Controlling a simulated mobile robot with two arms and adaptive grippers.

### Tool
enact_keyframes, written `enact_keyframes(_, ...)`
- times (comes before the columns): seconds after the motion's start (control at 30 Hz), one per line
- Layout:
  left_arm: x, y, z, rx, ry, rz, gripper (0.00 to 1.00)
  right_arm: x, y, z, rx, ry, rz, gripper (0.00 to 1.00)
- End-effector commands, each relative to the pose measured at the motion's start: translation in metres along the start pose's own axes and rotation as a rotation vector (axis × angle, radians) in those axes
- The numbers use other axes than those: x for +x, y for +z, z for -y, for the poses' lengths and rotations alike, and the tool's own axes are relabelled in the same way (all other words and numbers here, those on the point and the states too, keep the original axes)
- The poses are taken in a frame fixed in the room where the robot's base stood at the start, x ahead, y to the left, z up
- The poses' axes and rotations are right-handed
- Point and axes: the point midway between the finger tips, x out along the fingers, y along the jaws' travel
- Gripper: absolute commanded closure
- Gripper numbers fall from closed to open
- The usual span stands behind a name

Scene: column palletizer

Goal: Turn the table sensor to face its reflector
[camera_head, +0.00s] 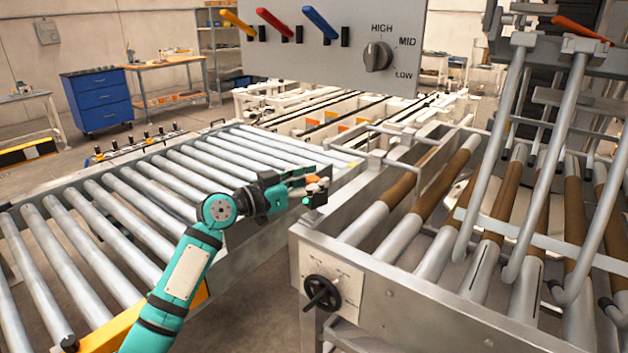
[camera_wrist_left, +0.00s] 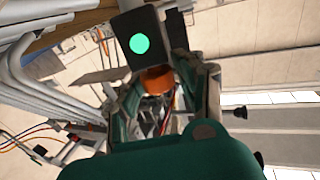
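The table sensor (camera_head: 315,199) is a small dark box with a lit green face, at the end of the left roller table in the head view. It shows large in the left wrist view (camera_wrist_left: 125,30), with its round green light toward the camera and an orange collar (camera_wrist_left: 157,80) below it. My left gripper (camera_head: 300,184) is at the sensor. In the left wrist view its fingers (camera_wrist_left: 165,88) stand apart on either side of the collar; firm contact is not visible. I cannot make out the reflector. My right gripper is out of view.
The left roller table (camera_head: 130,200) lies behind my left arm. A second roller frame (camera_head: 420,285) with a black handwheel (camera_head: 321,292) and bent grey tubes stands close at right. A grey panel (camera_head: 330,55) with coloured levers and a HIGH-MID-LOW knob (camera_head: 377,56) hangs above.

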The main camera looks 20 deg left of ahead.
Motion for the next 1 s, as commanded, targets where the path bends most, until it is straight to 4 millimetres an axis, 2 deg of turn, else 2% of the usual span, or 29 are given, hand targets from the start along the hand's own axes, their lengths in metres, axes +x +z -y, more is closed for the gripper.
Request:
enact_keyframes(0.03, 0.0, -0.001, 0.0, 0.001, -0.001, -0.002, 0.54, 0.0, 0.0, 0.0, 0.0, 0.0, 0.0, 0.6)
enact_keyframes(0.1, 0.0, -0.001, 0.0, 0.001, -0.001, -0.003, 0.47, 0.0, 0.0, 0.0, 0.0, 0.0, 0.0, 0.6)
enact_keyframes(0.37, 0.0, -0.002, 0.0, 0.002, -0.001, -0.005, 0.47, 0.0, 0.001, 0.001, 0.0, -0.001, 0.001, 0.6)
enact_keyframes(0.47, -0.007, -0.002, 0.001, 0.003, -0.002, -0.005, 0.47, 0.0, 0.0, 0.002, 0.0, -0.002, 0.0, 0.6)
enact_keyframes(0.57, -0.021, -0.001, 0.001, 0.004, -0.004, -0.003, 0.47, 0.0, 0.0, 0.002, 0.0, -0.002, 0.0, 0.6)
enact_keyframes(0.9, -0.092, 0.001, 0.001, 0.003, -0.004, 0.0, 0.47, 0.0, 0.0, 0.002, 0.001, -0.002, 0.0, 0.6)
enact_keyframes(1.0, -0.107, 0.0, 0.001, 0.002, -0.004, -0.001, 0.47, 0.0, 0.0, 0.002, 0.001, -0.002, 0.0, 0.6)
